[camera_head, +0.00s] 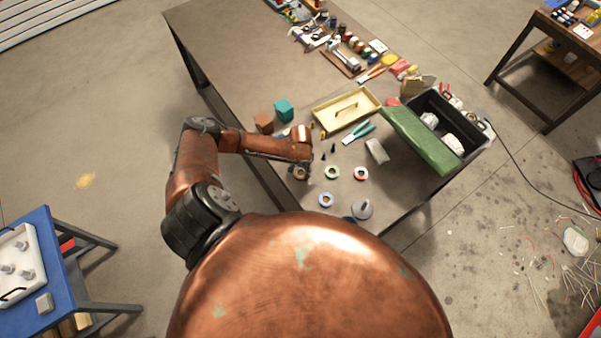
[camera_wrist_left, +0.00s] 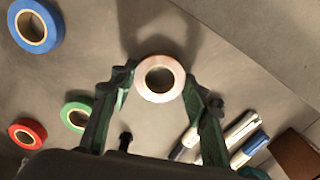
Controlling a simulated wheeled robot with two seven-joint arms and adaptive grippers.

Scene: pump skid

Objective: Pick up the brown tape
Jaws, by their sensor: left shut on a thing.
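The brown tape (camera_wrist_left: 160,98) is a roll between the two fingertips of my left gripper (camera_wrist_left: 160,80) in the left wrist view. Its face looks pale pinkish there, around a brown core. The fingers touch it from both sides, and the gripper is shut on it. In the head view the tape (camera_head: 300,174) shows as a small tan ring just below the end of my left gripper (camera_head: 301,163), over the workbench's near left part. I cannot tell whether it is clear of the bench top. My right gripper is not in view.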

